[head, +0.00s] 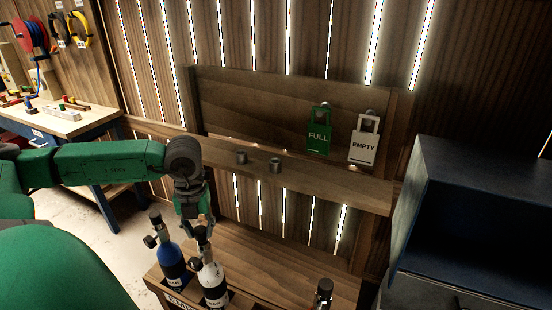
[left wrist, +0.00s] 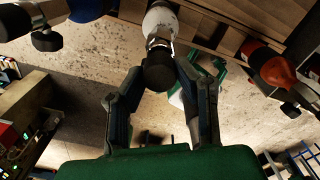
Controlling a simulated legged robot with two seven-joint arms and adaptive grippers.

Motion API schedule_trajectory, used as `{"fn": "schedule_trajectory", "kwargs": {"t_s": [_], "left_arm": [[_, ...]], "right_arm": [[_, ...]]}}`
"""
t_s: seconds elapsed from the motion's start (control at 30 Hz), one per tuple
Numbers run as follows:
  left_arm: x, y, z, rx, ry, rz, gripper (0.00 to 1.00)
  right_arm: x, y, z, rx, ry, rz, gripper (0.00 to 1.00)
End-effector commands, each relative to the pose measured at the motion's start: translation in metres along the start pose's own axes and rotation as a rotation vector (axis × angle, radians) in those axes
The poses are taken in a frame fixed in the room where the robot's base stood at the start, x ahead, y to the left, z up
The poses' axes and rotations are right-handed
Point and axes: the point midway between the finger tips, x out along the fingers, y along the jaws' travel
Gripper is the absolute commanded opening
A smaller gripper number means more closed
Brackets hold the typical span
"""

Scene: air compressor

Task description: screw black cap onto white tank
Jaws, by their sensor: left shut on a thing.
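The white tank (head: 212,279) stands in a wooden rack, its neck pointing up. It also shows at the top of the left wrist view (left wrist: 159,20). My left gripper (head: 197,220) is over its top, pointing down. In the left wrist view, the fingers of my left gripper (left wrist: 160,73) are on both sides of a dark round cap (left wrist: 158,72), shut on it. The cap is in line with the white tank's neck; I cannot tell how far it is seated. In the head view the fingers partly hide the cap. My right gripper is not in view.
A blue tank (head: 171,258) with a black valve stands close left of the white tank. Another black tank top (head: 323,291) is at the right. Two small grey cylinders (head: 241,157) stand on the shelf, below FULL (head: 318,138) and EMPTY (head: 363,146) tags. A blue cabinet (head: 470,215) is at right.

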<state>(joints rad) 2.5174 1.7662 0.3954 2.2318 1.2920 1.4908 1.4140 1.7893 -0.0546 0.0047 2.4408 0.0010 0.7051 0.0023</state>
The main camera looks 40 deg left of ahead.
Motion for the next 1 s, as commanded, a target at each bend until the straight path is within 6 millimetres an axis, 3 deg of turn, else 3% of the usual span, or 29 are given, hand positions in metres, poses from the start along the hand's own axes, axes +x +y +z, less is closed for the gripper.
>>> {"fn": "schedule_trajectory", "kwargs": {"t_s": [0.73, 0.77, 0.8, 0.83, 1.0], "left_arm": [[0.013, 0.000, 0.001, 0.000, 0.000, 0.000, 0.00], [0.013, 0.000, 0.001, 0.000, 0.000, 0.000, 0.30], [0.013, 0.000, 0.001, 0.000, 0.000, 0.000, 0.44], [0.013, 0.000, 0.001, 0.000, 0.000, 0.000, 0.51], [0.013, 0.000, 0.000, 0.000, 0.000, -0.001, 0.51]], "right_arm": [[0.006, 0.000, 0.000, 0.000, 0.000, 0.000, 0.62], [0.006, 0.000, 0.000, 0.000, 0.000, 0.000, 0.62], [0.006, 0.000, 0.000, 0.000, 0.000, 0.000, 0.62], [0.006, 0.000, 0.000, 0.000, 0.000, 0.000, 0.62], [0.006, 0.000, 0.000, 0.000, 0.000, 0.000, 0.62]]}}
